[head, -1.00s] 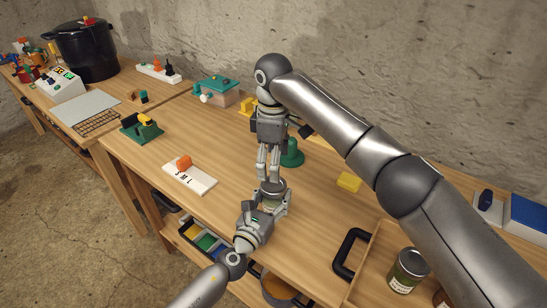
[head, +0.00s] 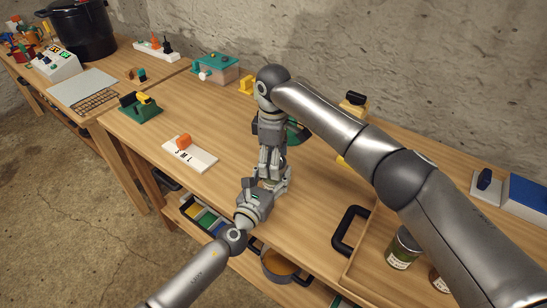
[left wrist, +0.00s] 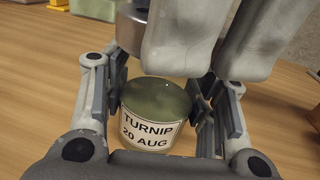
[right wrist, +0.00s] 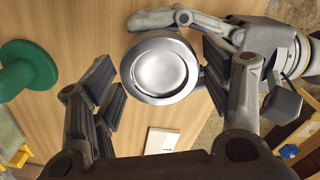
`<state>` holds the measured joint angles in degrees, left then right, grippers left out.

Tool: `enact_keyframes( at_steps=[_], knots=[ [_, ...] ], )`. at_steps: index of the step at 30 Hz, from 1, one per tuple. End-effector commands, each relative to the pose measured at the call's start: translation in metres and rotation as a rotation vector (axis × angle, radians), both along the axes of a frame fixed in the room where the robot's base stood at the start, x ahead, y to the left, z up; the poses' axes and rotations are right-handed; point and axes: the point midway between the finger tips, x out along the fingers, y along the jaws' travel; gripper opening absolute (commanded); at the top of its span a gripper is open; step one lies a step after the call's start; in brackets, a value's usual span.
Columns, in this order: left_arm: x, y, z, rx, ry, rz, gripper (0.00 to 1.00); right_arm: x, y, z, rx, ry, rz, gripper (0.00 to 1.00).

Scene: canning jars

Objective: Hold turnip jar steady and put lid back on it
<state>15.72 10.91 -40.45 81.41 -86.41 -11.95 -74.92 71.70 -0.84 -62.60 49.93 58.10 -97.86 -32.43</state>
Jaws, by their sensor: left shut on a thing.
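The turnip jar (left wrist: 150,125), green with a white label, stands between the fingers of my left gripper (head: 272,186), which is shut on it; the label also faces the left wrist camera. The round silver lid shows from above in the right wrist view (right wrist: 160,68) and partly at the jar's top in the left wrist view (left wrist: 131,32). I cannot tell whether it is fully seated. My right gripper (right wrist: 160,85) points down over the jar, its fingers open on either side of the lid. In the head view the grippers hide the jar and lid.
A tray (head: 355,275) with a black handle (head: 349,229) and other jars (head: 402,249) lies at the right. A white board with an orange piece (head: 190,154) lies left of the grippers. A green stand (right wrist: 25,70) is close by. The table's front edge is near.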

Motion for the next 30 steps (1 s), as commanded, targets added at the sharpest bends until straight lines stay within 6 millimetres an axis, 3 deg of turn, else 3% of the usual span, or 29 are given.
enact_keyframes(
  at_steps=[1,7,15,19,20,21,24,30],
  knots=[
    [0.0002,0.0001,0.0003,0.0,0.0,0.0,0.0,0.0001,-0.0001,0.0002,0.0,0.0,0.0,0.59],
    [0.0002,0.0001,0.0002,0.0,0.0,0.0,0.0,0.0001,0.0,0.0003,0.0,0.0,0.0,0.34],
    [0.0002,0.0001,0.0003,0.0,0.0,0.0,0.0,-0.0001,0.0001,0.0003,0.0,0.001,-0.165,0.33],
    [0.0002,0.0001,0.0003,0.0,0.0,0.0,0.0,0.0,0.0,0.0004,0.0,0.0,-0.16,0.33],
    [0.0002,0.0001,0.0003,0.0,0.0,0.0,0.0,0.0,0.0,0.0004,0.0,0.0,-0.159,0.65],
    [0.0002,0.0001,0.0003,0.0,0.0,0.0,0.0,0.0,0.0,0.0004,0.0,0.0,-0.159,0.7],
    [0.0002,0.0001,0.0003,0.0,0.0,0.0,0.0,0.0,0.0001,0.0004,0.0,0.0,-0.159,0.83],
    [0.0002,0.0001,0.0002,0.0,0.0,0.0,0.0,0.0,0.0001,0.0003,0.0,0.0,-0.158,0.83]
  ],
)
